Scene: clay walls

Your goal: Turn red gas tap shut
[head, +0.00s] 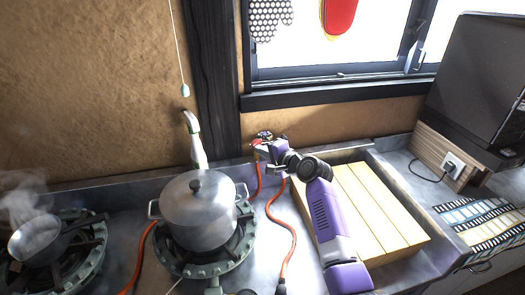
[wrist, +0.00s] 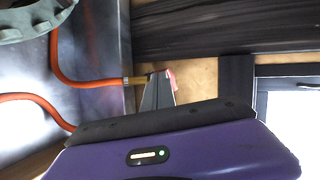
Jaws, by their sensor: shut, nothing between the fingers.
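The red gas tap shows as a small red piece (wrist: 172,78) in the wrist view, right at the tip of my gripper (wrist: 158,84). A brass fitting (wrist: 136,81) on the orange hose (wrist: 90,82) sits just left of it. My gripper is shut with nothing between its fingers, and its tip hides part of the tap. In the head view my gripper (head: 266,150) is at the wall behind the counter, where the tap is small and mostly hidden. I cannot tell whether the fingers touch the tap, or how its handle is turned.
A lidded pot (head: 198,212) stands on a burner left of my arm, with a steaming pan (head: 38,238) farther left. Orange hoses (head: 274,215) hang near my gripper. A wooden slatted board (head: 375,215) lies to the right. The window sill (head: 340,93) is above.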

